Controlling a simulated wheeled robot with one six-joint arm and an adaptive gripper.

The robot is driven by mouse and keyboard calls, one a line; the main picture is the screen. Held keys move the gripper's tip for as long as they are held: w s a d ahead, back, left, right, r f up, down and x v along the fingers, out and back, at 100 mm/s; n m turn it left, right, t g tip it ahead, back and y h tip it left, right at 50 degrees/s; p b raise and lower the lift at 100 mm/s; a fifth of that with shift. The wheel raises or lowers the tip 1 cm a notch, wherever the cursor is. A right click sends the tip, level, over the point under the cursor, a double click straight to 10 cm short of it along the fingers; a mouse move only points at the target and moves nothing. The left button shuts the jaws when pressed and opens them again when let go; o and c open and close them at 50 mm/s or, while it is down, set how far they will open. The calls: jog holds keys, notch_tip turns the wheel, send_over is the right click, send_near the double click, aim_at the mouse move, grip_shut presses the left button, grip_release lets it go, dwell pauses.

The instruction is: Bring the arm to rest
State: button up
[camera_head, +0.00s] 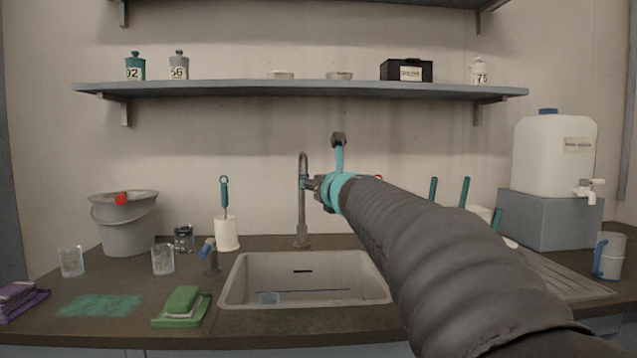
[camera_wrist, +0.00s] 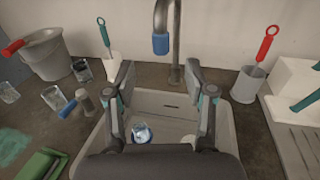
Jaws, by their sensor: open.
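My arm, in a dark ribbed sleeve, reaches from the lower right of the head view toward the tap. My gripper (camera_head: 318,184) is at its end in front of the tap (camera_head: 302,215), mostly seen from behind. In the wrist view my gripper (camera_wrist: 160,82) is open, its two fingers spread apart with nothing between them. The sink (camera_wrist: 160,105) lies beyond and below the fingers, and the tap with its blue end (camera_wrist: 160,43) stands at the back. A small beaker (camera_wrist: 141,133) lies in the sink.
A bucket (camera_head: 128,232), glass beakers (camera_head: 162,259), a brush in a white holder (camera_head: 227,234) and a green sponge (camera_head: 182,300) stand left of the sink. A white water container (camera_head: 554,155) stands right on a grey block (camera_head: 550,222). A shelf (camera_head: 300,88) runs above.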

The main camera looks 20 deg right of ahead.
jog(key=s+a+f+n+g+y, duration=0.45)
jog(key=s+a+f+n, duration=1)
jog(key=n, duration=0.45)
jog(key=s+d+f+n+g+h, duration=0.1)
jog(key=s+f+n+g, duration=0.3)
jog(key=s+f+n, duration=0.4)
jog(key=s+d+f+n+g+h, duration=0.1)
jog(key=s+f+n+g+h, duration=0.2)
jog(key=s+f+n, duration=0.6)
jog(key=s+f+g, duration=0.1)
jog(key=s+f, duration=0.2)
jog(key=s, duration=0.3)
jog(key=shift+d+n, duration=0.3)
jog(key=shift+d, duration=0.05)
